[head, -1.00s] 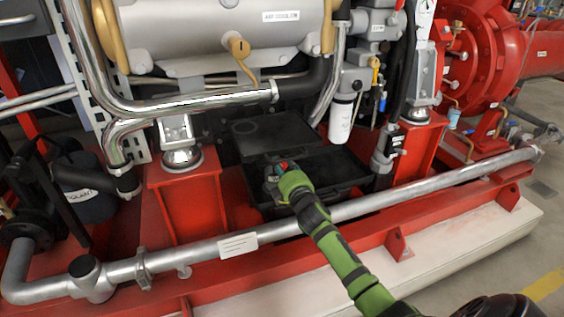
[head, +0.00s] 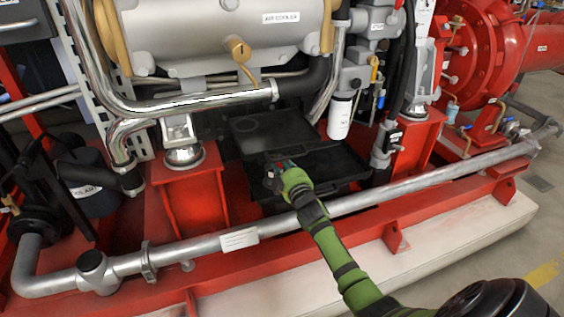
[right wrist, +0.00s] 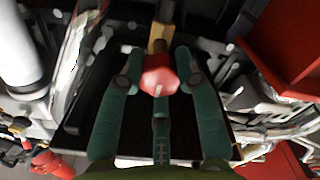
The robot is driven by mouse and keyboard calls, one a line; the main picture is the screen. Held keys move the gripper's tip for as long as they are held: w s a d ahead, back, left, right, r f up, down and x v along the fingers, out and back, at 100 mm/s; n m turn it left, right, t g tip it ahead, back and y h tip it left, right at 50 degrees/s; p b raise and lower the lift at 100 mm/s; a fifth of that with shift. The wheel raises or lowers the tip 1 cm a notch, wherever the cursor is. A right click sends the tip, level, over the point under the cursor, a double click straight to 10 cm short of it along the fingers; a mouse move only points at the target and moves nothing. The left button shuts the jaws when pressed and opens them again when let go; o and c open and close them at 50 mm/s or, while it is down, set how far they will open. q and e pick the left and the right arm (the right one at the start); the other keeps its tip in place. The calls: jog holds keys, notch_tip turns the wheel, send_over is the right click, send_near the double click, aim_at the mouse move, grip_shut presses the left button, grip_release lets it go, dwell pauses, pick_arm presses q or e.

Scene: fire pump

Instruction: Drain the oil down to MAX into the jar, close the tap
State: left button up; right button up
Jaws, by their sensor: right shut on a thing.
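In the right wrist view a red tap knob (right wrist: 159,75) sits on a brass stem (right wrist: 161,38) between the green fingers of my right gripper (right wrist: 158,88). The gripper is shut on this knob. In the head view my right gripper (head: 276,176) reaches low under the engine, over the open black case, and a bit of red shows at its tip. The tap's outlet and any oil flow are hidden. I cannot make out the jar or a MAX mark. My left gripper is not in view.
An open black case (head: 335,160) lies under the engine. A silver pipe (head: 350,203) runs along the front below my right arm. Red supports (head: 190,200) and a white filter (head: 340,118) flank the space. A dark container (head: 90,190) stands at left.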

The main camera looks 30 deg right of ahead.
jog(key=shift+r, duration=0.1)
jog(key=o, duration=1.2)
jog(key=shift+a, duration=0.1)
jog(key=shift+c, duration=0.2)
jog(key=v, duration=1.2)
